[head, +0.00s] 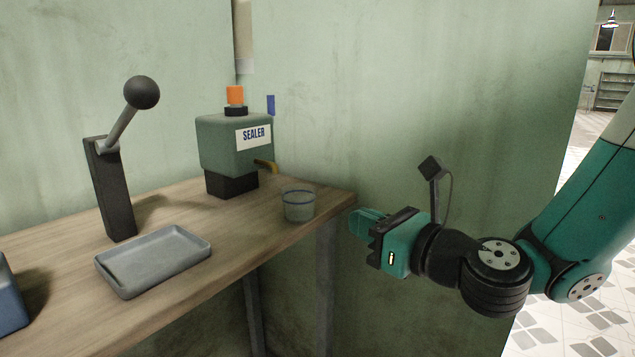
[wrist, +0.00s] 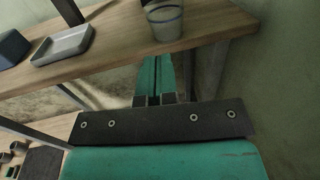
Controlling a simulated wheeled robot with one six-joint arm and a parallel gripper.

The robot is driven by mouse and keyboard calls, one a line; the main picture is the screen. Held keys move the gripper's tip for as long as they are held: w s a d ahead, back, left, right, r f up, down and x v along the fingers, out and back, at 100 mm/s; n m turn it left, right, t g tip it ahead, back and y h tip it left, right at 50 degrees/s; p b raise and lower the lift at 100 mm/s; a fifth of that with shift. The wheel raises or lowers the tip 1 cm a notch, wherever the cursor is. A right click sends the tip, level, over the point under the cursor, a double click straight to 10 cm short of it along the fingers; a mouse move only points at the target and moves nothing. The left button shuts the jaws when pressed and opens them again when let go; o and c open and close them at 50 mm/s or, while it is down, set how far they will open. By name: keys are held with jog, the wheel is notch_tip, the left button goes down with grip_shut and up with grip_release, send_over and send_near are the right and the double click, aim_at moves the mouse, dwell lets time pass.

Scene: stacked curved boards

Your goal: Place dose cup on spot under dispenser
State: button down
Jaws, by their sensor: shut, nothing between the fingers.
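A small clear cup with a blue rim band (head: 298,204) stands upright on the wooden table near its right edge. It also shows in the wrist view (wrist: 165,22), past my fingertips. The cup appears in front of the spout, to the right; any marked spot is not clearly visible. My gripper (head: 357,222) is shut and empty, off the table's right edge, apart from the cup. Its teal fingers lie together in the wrist view (wrist: 155,80).
A grey tray (head: 153,262) lies at the table's front left. A black lever post with a ball handle (head: 112,188) stands behind it, and a blue box (head: 8,300) is at far left. The wooden table (head: 235,245) is bare between tray and cup. Green walls close the back.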

aim_at(308, 199)
jog(key=p+x, duration=0.6)
jog(key=x, duration=0.2)
jog(key=shift+w+a+r, duration=0.15)
jog(key=shift+w+a, duration=0.1)
jog(key=shift+a, duration=0.05)
jog(key=shift+w+a+p, duration=0.3)
jog(key=shift+w+a, duration=0.05)
jog(key=shift+w, duration=0.1)
